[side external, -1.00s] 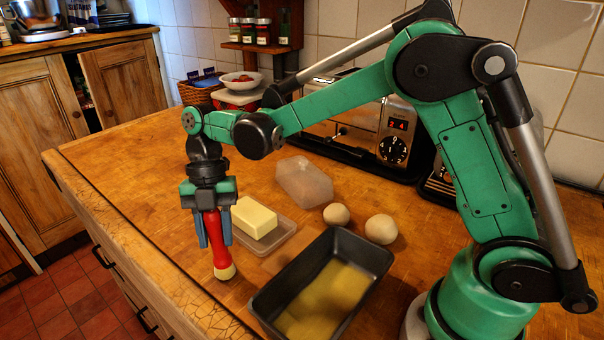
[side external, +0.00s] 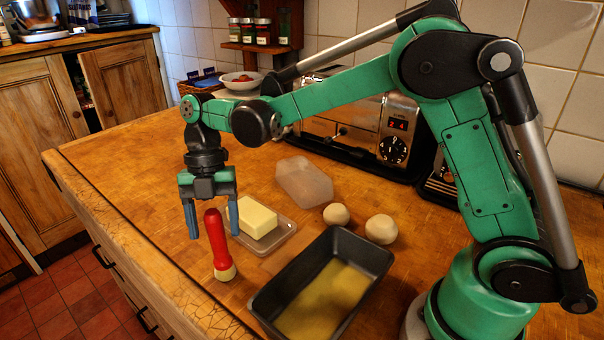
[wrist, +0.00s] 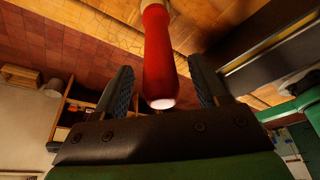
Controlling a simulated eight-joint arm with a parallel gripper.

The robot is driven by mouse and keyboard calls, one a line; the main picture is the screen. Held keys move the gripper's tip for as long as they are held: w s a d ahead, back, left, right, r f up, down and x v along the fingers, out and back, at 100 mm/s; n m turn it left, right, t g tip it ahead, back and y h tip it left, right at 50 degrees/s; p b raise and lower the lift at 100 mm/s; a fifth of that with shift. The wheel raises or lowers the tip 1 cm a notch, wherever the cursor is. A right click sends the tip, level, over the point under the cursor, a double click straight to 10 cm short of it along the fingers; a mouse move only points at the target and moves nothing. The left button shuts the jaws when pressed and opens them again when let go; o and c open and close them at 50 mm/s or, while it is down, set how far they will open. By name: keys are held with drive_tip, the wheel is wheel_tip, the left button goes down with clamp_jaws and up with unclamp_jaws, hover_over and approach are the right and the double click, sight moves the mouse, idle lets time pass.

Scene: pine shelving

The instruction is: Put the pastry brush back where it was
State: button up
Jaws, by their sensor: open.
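The pastry brush (side external: 216,244) has a red handle and a pale head. It stands upright on the wooden counter, head down, left of the butter. My gripper (side external: 212,220) is open above it, its two blue-grey fingers spread on either side of the handle's top end. In the wrist view the red handle (wrist: 160,60) shows between and beyond the open fingers (wrist: 163,90), with its rounded end toward me. A gap shows between the handle and each finger.
A butter block (side external: 256,216) sits on a clear tray (side external: 282,238) right of the brush. A dark loaf tin (side external: 372,262) with yellow contents stands in front. Two dough balls (side external: 380,229) and a clear cover (side external: 304,182) lie behind. The counter's left part is clear.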

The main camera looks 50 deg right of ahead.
drive_tip(key=v, duration=1)
drive_tip(key=s+d+f+m+t+h, duration=0.1)
drive_tip(key=s+d+m+t, duration=0.1)
drive_tip(key=m, duration=0.7)
drive_tip(key=s+d+f+m+t, duration=0.2)
drive_tip(key=s+d+m+t, duration=0.1)
drive_tip(key=m, duration=0.6)
drive_tip(key=s+d+f+m+t+h, duration=0.1)
drive_tip(key=s+m+t, duration=0.3)
drive_tip(key=m, duration=0.5)
drive_tip(key=s+d+f, duration=0.1)
drive_tip(key=s, duration=0.1)
drive_tip(key=shift+s+d+t+h, duration=0.2)
drive_tip(key=shift+s+t+h, duration=0.1)
drive_tip(key=shift+t, duration=0.1)
